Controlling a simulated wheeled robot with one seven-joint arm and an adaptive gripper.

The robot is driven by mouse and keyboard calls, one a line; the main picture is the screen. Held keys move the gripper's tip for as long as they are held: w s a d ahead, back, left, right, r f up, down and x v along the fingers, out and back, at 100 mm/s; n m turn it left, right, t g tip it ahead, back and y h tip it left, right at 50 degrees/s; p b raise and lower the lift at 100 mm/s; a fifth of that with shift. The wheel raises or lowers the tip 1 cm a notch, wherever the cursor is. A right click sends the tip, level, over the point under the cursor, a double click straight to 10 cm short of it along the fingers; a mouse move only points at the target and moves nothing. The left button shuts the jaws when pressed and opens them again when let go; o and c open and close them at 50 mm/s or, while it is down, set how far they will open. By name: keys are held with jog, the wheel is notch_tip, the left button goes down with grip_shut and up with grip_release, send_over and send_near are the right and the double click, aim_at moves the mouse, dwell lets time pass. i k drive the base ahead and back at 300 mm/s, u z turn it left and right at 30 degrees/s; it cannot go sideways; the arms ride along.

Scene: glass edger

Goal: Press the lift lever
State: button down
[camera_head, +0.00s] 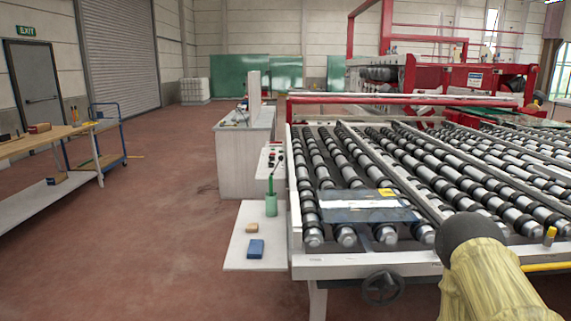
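I cannot tell for sure which part is the lift lever. A small control box (270,160) with dark and red knobs or handles stands at the left edge of the roller table. A short yellow-orange handle (549,236) stands up at the table's near right edge. Either is too small to identify. My arm, in a yellow cover with a dark end, reaches in at the lower right over the table's near edge. My gripper is not in view.
A glass sheet (365,207) with a yellow label lies on the roller table (360,262). A handwheel (383,287) sticks out below its front edge. A white side shelf (243,235) holds a green bottle (271,204) and small blocks. The floor (160,215) at left is clear.

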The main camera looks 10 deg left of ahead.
aim_at(281, 158)
jog(key=k, duration=0.55)
jog(key=u, duration=0.5)
jog(key=i, duration=0.6)
jog(key=u, duration=0.4)
jog(key=i, duration=1.1)
jog(key=z, duration=0.55)
